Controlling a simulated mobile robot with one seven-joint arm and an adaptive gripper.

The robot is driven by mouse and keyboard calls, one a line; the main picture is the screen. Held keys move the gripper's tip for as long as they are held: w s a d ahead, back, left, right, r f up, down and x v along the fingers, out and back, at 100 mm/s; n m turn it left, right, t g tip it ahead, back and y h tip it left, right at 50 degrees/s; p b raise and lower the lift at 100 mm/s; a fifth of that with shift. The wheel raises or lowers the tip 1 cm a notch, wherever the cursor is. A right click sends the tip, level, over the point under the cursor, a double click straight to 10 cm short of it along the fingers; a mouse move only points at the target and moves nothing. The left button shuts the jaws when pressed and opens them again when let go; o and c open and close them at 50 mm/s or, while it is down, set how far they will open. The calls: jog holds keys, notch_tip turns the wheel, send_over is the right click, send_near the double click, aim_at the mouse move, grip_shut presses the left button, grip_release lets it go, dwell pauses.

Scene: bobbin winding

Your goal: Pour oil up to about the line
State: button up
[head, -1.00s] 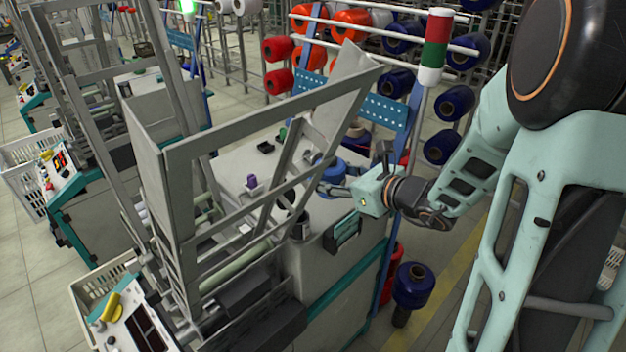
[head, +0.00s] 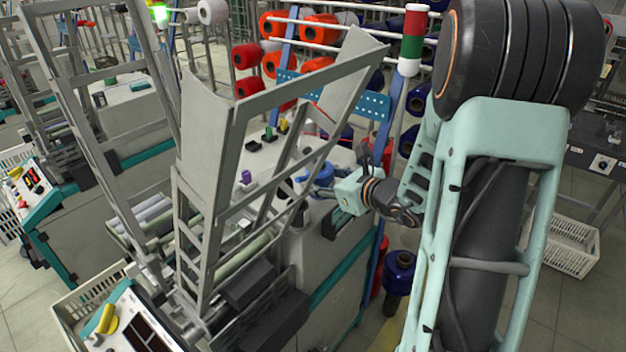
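My gripper (head: 318,184) is at the right end of the winding machine (head: 345,262), over its top. Its fingers point left and are partly hidden by the machine's grey frame bars. A blue rounded thing (head: 324,173) shows right at the fingers; I cannot tell whether it is held or stands behind them. A small dark cup-like part (head: 300,216) sits on the machine top below and left of the fingers. A small purple-capped part (head: 246,177) stands further left. I cannot make out any oil, oil vessel or fill line at this size.
The slanted grey frame (head: 232,130) stands between the camera and my gripper. A red, green and white signal lamp (head: 411,40) and racks of red and blue bobbins (head: 398,272) are close behind. A grey table (head: 600,160) and white crate (head: 560,245) stand at right.

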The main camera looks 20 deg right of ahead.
jog(key=shift+f+b, duration=0.25)
jog(key=shift+b, duration=0.2)
jog(key=n+b, duration=0.1)
jog(key=b, duration=0.1)
jog(key=f+n+t+b, duration=0.1)
jog(key=b, duration=0.2)
jog(key=shift+w+d+f+h, duration=0.15)
jog(key=shift+w+d+h, duration=0.15)
jog(key=shift+d+h, duration=0.1)
jog(key=shift+b, duration=0.55)
jog(key=b, duration=0.3)
jog(key=shift+r+n+t, duration=0.25)
jog(key=shift+n+t, duration=0.15)
jog(key=shift+r+n+t+h+b, duration=0.5)
jog(key=shift+r+n+b, duration=0.65)
jog(key=shift+b, duration=2.65)
dwell(1.6)
